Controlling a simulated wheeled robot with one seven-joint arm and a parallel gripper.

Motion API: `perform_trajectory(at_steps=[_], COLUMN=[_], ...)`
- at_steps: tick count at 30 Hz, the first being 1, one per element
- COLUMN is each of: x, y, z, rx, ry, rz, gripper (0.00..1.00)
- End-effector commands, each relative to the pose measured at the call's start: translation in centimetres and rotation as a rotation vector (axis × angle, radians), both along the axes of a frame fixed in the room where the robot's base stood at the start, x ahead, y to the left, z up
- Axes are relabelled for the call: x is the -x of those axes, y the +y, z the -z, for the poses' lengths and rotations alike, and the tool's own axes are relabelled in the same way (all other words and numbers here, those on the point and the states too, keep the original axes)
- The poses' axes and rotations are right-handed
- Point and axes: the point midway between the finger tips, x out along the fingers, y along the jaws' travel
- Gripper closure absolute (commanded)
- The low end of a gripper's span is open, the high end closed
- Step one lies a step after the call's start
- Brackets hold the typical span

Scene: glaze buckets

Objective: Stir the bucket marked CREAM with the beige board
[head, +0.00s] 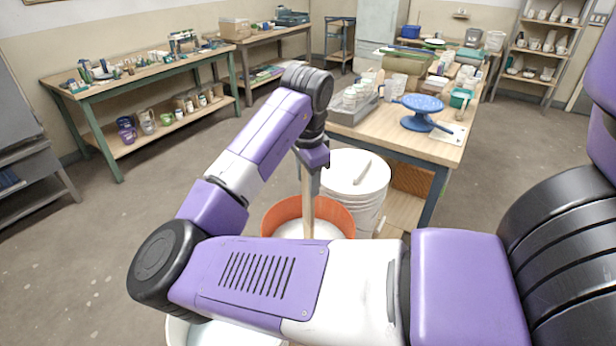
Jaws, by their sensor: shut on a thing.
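My gripper (311,178) is shut on the beige board (308,208), which hangs upright below it. The board's lower end is in or just above the pale contents of an orange bucket (335,211); I cannot tell how deep. A white bucket (372,205) stands behind and to the right, with a pale, narrow piece lying on its white top. Another white bucket (178,328) shows partly at the bottom, mostly hidden by my arm. No CREAM marking can be read on any bucket. My arm hides the lower front of the orange bucket.
A wooden worktable (390,128) behind the buckets holds a blue turntable (420,112), cups and trays. A long bench (150,75) with small tools and pots stands at left. Shelves (545,50) stand at back right. The floor at left is clear.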

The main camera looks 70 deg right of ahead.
Motion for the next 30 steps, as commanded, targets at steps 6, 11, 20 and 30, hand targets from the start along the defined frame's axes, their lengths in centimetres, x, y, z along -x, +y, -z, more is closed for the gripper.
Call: perform_trajectory(at_steps=[6,11,20,30], x=[-0.1,-0.2,-0.4,-0.5], y=[-0.4,-0.6,-1.2,-1.6], z=[2.2,3.6,6.2,8.4], rx=[0.001,0.000,0.001,0.001], ry=[-0.001,0.000,0.000,0.000], rz=[-0.001,-0.001,-0.001,0.001], gripper=[1.00,1.00,1.00,1.00])
